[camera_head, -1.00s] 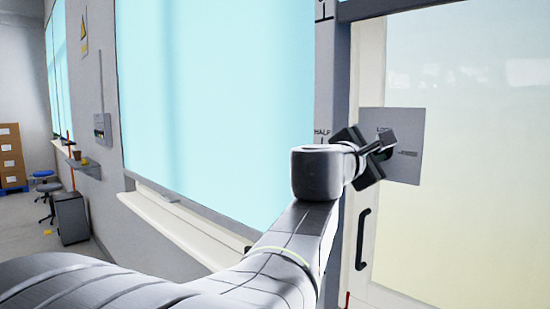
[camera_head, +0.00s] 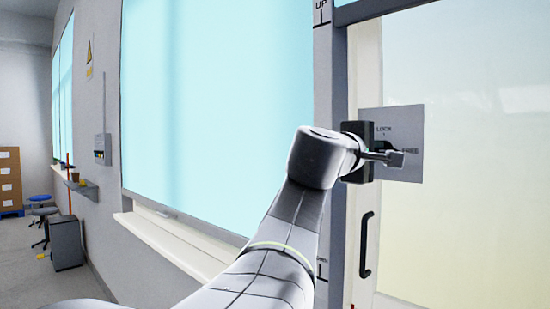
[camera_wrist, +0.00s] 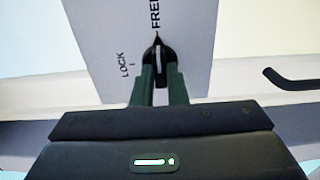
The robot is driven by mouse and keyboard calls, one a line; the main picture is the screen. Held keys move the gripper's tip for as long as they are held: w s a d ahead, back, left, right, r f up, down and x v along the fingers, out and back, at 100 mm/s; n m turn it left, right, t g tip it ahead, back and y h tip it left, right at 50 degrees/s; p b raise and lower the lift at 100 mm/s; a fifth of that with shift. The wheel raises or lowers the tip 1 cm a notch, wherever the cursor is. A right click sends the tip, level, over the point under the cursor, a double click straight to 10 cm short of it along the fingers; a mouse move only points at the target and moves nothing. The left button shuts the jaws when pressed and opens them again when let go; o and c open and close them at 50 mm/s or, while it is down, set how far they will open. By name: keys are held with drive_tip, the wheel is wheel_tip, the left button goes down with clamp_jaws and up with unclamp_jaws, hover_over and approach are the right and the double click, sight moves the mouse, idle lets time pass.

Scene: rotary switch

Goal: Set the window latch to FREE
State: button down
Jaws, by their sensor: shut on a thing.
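The window latch is a dark knob (camera_wrist: 158,58) with a white line, on a grey plate (camera_wrist: 112,40) printed LOCK and FREE. In the wrist view its pointed tip is at the FREE mark, and the LOCK mark is off to the left. My gripper (camera_wrist: 161,78) is shut on the knob, one finger on each side. In the head view the plate (camera_head: 408,118) is on the glazed door panel, and my gripper (camera_head: 393,158) reaches across its front, hiding most of the knob. The FREE label shows just right of the fingers.
A black door handle (camera_head: 366,245) is below the plate; it also shows at the right of the wrist view (camera_wrist: 288,80). A large window (camera_head: 215,100) with a pale sill (camera_head: 170,235) is to the left. A shelf and stools stand farther back.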

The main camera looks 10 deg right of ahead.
idle(0.4)
drive_tip(key=c, duration=1.4)
unclamp_jaws()
drive_tip(key=shift+c, duration=0.2)
